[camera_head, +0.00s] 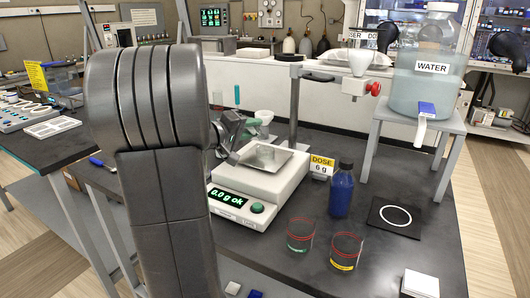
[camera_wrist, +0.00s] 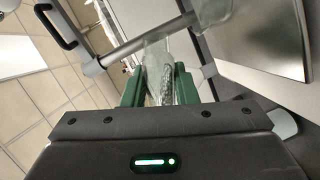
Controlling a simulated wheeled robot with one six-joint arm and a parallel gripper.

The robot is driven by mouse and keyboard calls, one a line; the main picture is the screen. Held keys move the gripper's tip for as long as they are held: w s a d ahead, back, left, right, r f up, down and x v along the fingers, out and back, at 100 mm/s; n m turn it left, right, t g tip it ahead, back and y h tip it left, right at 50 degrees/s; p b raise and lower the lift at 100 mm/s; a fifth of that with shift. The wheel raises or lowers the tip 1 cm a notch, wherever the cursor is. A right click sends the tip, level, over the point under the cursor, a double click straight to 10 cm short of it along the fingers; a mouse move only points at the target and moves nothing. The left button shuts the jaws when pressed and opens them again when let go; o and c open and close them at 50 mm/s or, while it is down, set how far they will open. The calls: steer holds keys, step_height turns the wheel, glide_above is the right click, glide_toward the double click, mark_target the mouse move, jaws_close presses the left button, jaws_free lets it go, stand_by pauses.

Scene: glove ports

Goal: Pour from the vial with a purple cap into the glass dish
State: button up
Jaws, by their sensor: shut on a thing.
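My gripper (camera_wrist: 158,88) has green fingers closed on a clear glass piece (camera_wrist: 157,58). No purple cap shows on it, so I cannot confirm it is the vial. In the head view my gripper is mostly hidden behind my arm, left of the scale's pan. The bare pan also shows at the right of the wrist view (camera_wrist: 265,38).
The scale (camera_head: 257,196) reads 0.0 g ok, beside a yellow DOSE 6 g sign (camera_head: 321,166). A blue bottle (camera_head: 342,190) and two banded glasses (camera_head: 300,235) (camera_head: 346,252) stand to the right. A stand post (camera_head: 294,105) rises behind. A water jar (camera_head: 430,75) sits on a raised stool.

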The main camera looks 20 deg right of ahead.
steer(key=shift+s+d+r+m+t+b, duration=0.15)
steer(key=shift+m+b, duration=0.3)
steer(key=shift+b, duration=0.9)
steer(key=shift+s+a+r+m+t+b, duration=0.15)
steer(key=shift+m+b, duration=0.25)
steer(key=shift+b, duration=1)
steer(key=shift+s+d+r+m+t+b, duration=0.15)
steer(key=shift+m+b, duration=0.3)
steer(key=shift+b, duration=0.9)
steer(key=shift+s+d+r+m+t+b, duration=0.25)
steer(key=shift+m+b, duration=0.65)
steer(key=shift+b, duration=1.75)
steer(key=shift+s+r+m+t+b, duration=0.25)
steer(key=shift+m+b, duration=0.65)
steer(key=shift+b, duration=1.7)
